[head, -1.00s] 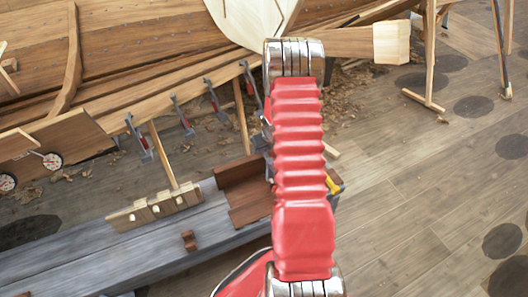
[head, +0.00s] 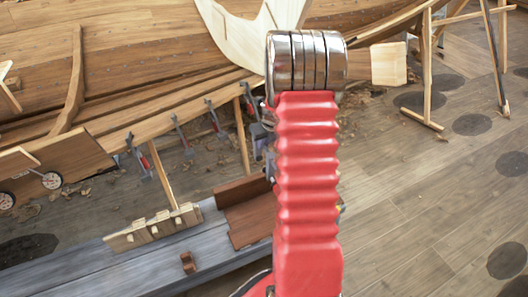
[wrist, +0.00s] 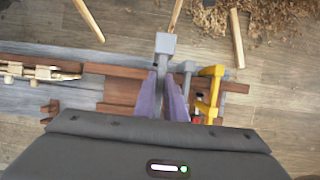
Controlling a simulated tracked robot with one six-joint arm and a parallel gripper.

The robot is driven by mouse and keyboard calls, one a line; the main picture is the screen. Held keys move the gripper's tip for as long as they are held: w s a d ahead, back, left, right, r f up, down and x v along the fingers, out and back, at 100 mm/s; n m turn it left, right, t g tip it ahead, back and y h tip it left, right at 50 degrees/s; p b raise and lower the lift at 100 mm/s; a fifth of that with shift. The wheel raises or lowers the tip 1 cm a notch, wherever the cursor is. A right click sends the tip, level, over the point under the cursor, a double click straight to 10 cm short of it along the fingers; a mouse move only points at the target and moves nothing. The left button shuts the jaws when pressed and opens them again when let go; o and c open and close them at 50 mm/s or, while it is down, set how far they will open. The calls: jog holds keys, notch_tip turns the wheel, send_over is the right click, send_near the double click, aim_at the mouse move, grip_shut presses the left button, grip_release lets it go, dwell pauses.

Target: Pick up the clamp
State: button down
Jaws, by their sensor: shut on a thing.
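In the wrist view my gripper (wrist: 170,98) has its two purple fingers closed around the bar of a grey metal clamp (wrist: 165,43). The clamp's square grey head sticks out beyond the fingertips. Its lower part is hidden between the fingers and behind the gripper body. In the head view my red arm hides the gripper and most of what it holds.
A grey bench (head: 150,265) carries brown wood pieces (head: 250,222) and a pegged block (head: 155,228). Several clamps (head: 182,137) hang along the hull plank.

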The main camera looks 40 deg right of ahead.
jog(key=shift+r, duration=0.75)
